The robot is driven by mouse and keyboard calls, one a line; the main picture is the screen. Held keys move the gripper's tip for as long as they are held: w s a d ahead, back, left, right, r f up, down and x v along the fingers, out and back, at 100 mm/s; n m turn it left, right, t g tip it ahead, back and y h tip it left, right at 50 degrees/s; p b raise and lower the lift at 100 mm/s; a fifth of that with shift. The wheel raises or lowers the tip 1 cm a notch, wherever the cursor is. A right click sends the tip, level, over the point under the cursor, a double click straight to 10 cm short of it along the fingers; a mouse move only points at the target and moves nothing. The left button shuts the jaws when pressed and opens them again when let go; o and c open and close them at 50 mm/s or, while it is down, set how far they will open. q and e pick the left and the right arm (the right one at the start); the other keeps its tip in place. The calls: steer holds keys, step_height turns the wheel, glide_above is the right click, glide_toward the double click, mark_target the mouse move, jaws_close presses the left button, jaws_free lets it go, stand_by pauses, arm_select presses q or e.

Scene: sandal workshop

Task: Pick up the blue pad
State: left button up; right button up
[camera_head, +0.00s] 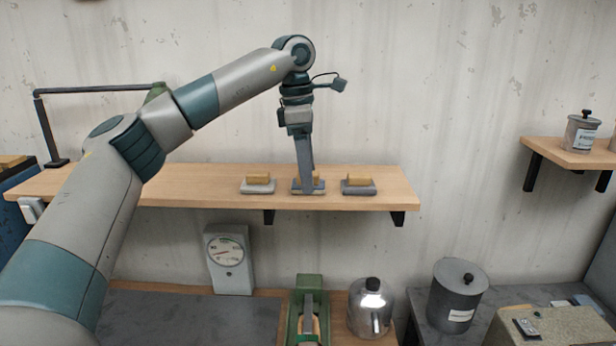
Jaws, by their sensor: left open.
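Three pads with yellowish block-shaped tops sit in a row on the wooden wall shelf (130,188). The middle one, the blue pad (319,187), looks slate blue and is partly hidden behind my left gripper. A light grey pad (258,188) is to its left and a darker grey pad (358,189) to its right. My left gripper (308,188) points down at the middle pad, its fingers overlapping it in the picture. It is open; I cannot tell whether the fingers touch the pad. My right gripper is out of view.
A dark rail (90,89) stands on the shelf's left part. Below are a dial gauge (229,257), a green device (308,308), a shiny metal canister (371,310) and a dark lidded pot (456,292). A small shelf (565,158) with a jar (581,130) is at right.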

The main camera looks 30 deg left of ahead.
mark_target(314, 174)
arm_select(q)
steer(key=shift+f, duration=0.6)
steer(key=shift+d, duration=0.1)
steer(key=c, duration=1.1)
steer(key=shift+r, duration=0.1)
steer(key=shift+c, duration=0.2)
steer(key=shift+w+r+b, duration=0.1)
steer(key=shift+r+b, duration=0.3)
steer(key=r+b, duration=0.1)
steer(key=d+r+b, duration=0.1)
steer(key=r, duration=0.1)
steer(key=shift+r, duration=0.1)
steer(key=s+d+r+b, duration=0.3)
steer(key=d+r, duration=0.3)
steer(key=d, duration=0.4)
steer(key=shift+d+r+b, duration=0.15)
steer(key=shift+r+b, duration=0.15)
steer(key=shift+r, duration=0.1)
